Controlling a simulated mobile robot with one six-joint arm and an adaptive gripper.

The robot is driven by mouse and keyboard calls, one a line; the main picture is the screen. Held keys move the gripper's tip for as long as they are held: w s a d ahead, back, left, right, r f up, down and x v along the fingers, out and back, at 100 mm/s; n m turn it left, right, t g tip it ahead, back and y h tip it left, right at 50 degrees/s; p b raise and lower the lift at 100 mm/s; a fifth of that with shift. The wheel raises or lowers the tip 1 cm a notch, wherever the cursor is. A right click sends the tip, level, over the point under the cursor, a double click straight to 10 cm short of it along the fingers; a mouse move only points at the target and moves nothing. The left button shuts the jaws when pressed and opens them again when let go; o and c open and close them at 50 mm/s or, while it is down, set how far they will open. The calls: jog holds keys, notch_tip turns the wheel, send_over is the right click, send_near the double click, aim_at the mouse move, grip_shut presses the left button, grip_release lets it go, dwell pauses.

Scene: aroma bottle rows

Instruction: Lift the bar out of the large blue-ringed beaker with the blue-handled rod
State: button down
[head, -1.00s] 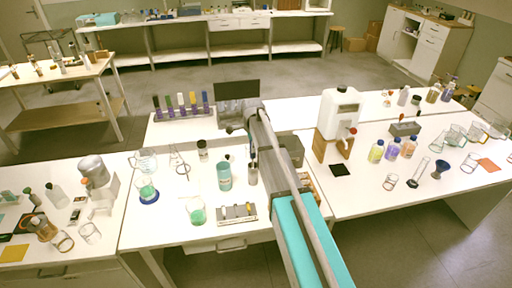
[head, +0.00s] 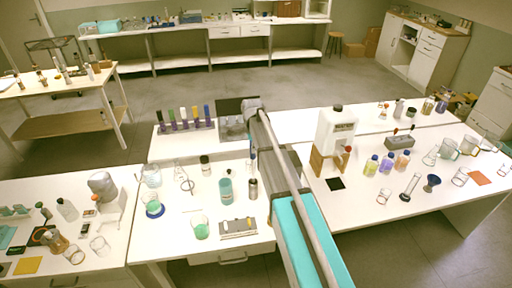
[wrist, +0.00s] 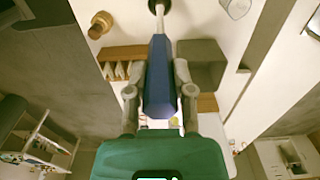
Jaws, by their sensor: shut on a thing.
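My gripper (wrist: 158,95) is shut on the blue handle of the rod (wrist: 158,78) in the wrist view. The rod's thin pale shaft runs away from the fingers to a dark tip at the top edge. In the head view the gripper is mostly hidden by my own arm, above the middle table. The blue-ringed beaker (head: 153,204), with green liquid, stands on the left part of that table, left of my gripper and apart from it. A bar cannot be made out in the beaker; it is too small to tell.
A second green-filled beaker (head: 200,229), a teal jar (head: 226,191), a steel bottle (head: 253,189) and a grey rack (head: 238,228) stand near the blue-ringed beaker. A glass flask (head: 151,176) stands just behind it. A tube rack (head: 185,124) is at the back.

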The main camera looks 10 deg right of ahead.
jog(key=shift+r+p, duration=3.15)
jog(key=shift+r, duration=0.4)
